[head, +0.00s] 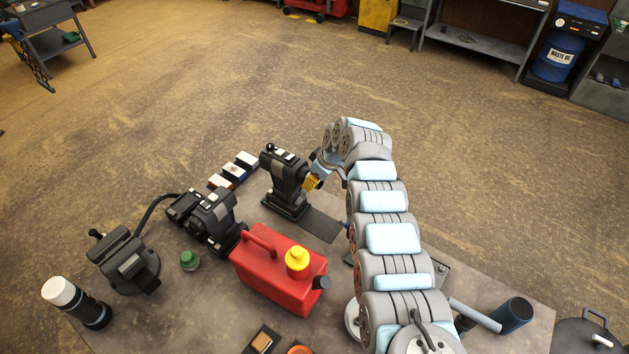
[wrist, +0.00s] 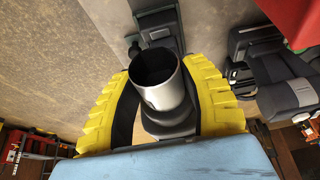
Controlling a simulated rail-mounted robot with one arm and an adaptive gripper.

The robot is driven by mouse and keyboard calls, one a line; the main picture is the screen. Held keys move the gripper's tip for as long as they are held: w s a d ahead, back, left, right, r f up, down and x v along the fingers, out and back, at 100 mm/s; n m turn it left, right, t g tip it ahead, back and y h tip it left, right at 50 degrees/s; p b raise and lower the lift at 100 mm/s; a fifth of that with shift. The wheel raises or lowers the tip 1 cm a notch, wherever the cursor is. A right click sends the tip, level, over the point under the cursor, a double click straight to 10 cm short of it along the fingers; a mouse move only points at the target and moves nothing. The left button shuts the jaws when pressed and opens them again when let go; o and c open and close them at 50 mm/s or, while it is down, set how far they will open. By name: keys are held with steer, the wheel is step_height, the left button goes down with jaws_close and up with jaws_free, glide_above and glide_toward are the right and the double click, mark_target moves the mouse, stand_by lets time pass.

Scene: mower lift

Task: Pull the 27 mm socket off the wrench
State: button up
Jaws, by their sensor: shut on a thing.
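The wrench (head: 285,183) is a dark cordless tool standing upright near the far edge of the workbench. Its dark body (wrist: 160,25) also shows in the wrist view behind the socket. The 27 mm socket (wrist: 157,82) is a silver cylinder with its open mouth facing the wrist camera. My gripper (head: 313,182), with ribbed yellow fingers, is at the right side of the wrench's head. In the wrist view its fingers are closed around the socket from both sides. The socket lies in line with the wrench; whether it is still seated there is hidden.
A red fuel can (head: 275,278) with a yellow cap stands on the workbench (head: 210,315) in front of the wrench. Dark tools (head: 212,220) stand to its left, with a row of small boxes (head: 235,172) behind them. Open floor (head: 430,110) lies beyond the bench.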

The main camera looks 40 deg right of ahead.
steer(key=shift+s+d+r+p, duration=0.15)
steer(key=shift+s+p, duration=0.2)
steer(key=shift+p, duration=0.05)
steer(key=shift+s+d+p, duration=0.1)
steer(key=shift+s+p, duration=0.35)
steer(key=shift+s, duration=0.15)
stand_by(0.3)
steer(key=shift+r, duration=4.35)
